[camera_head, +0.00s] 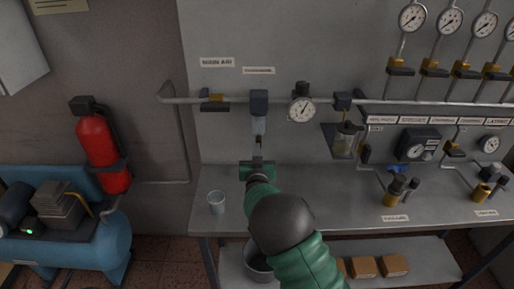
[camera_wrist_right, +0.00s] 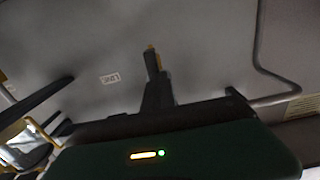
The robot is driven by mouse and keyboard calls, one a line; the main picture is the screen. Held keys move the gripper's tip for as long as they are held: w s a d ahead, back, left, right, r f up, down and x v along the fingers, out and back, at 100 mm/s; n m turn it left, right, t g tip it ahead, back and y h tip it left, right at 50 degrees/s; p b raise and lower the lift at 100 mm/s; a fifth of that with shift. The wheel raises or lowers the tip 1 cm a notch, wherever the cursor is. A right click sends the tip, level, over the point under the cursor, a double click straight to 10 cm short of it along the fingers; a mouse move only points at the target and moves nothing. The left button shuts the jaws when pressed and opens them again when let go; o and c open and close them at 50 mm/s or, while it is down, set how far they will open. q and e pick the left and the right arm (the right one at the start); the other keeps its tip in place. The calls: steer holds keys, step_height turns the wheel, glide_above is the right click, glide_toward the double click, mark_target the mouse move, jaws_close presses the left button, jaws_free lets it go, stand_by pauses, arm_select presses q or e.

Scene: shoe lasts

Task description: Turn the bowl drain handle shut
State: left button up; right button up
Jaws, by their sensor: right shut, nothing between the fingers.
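A filter unit (camera_head: 259,103) hangs from the wall pipe, with a pale clear bowl (camera_head: 258,125) under it. A small dark part (camera_head: 258,140) shows below the bowl; it is too small to tell whether this is the drain handle or how it is turned. My right gripper (camera_head: 257,157) is just below it, pointing up and towards the wall. Its fingers are shut and empty; in the right wrist view they show as a narrow dark pair (camera_wrist_right: 152,60) with a yellowish tip. I cannot tell whether they touch the drain. My left gripper is not in view.
A clear cup (camera_head: 217,203) stands on the bench (camera_head: 330,215), left of my right arm.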

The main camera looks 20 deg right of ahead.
steer(key=shift+o, duration=1.1)
steer(key=shift+w+d+r, duration=0.2)
steer(key=shift+d+r, duration=0.45)
steer(key=shift+r, duration=0.2)
steer(key=shift+o, duration=1.2)
steer(key=shift+f, duration=0.6)
steer(key=shift+o, duration=1)
steer(key=shift+s+a+f, duration=0.15)
steer(key=shift+s, duration=0.05)
steer(key=shift+o, duration=0.7)
steer(key=shift+s+a+f, duration=0.1)
steer(key=shift+s+f, duration=0.05)
steer(key=shift+f, duration=0.4)
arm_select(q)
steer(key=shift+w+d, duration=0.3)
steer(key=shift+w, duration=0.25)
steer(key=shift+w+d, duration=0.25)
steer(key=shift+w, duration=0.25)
arm_select(e)
steer(key=v, duration=1.7)
steer(key=shift+a+f, duration=0.2)
steer(key=shift+f, duration=0.2)
